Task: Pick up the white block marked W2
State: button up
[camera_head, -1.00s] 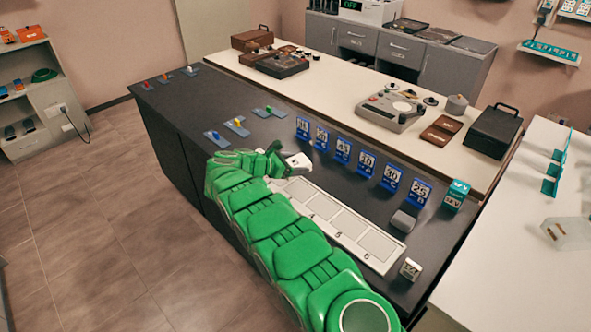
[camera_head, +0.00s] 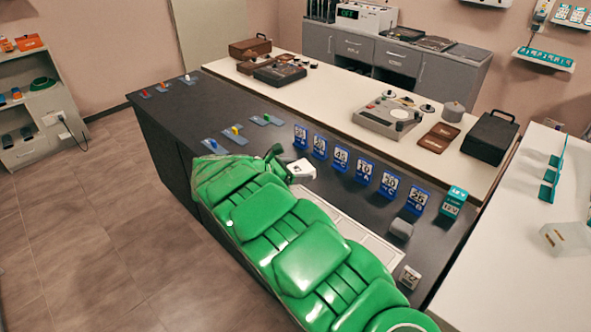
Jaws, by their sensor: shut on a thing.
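My green arm reaches over the dark counter (camera_head: 230,105), and my gripper (camera_head: 284,164) is at its far end. The gripper is shut on a white block (camera_head: 302,170), which sticks out to the right of the fingers. I cannot read a mark on this block. Another white block (camera_head: 410,277) with dark lettering stands near the counter's right front edge; its mark is too small to read. A long white strip with cells (camera_head: 371,240) lies on the counter, largely hidden behind my arm.
Several blue numbered cards (camera_head: 340,158) stand in a row behind the strip. A grey block (camera_head: 401,228) and a teal-and-white block (camera_head: 453,202) are at the right. Blue plates with coloured pieces (camera_head: 234,135) lie at the left. A white table (camera_head: 345,130) runs behind.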

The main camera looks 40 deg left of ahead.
jog(key=s+d+r, duration=0.2)
jog(key=s+d, duration=0.2)
jog(key=d, duration=0.1)
jog(key=shift+r, duration=0.4)
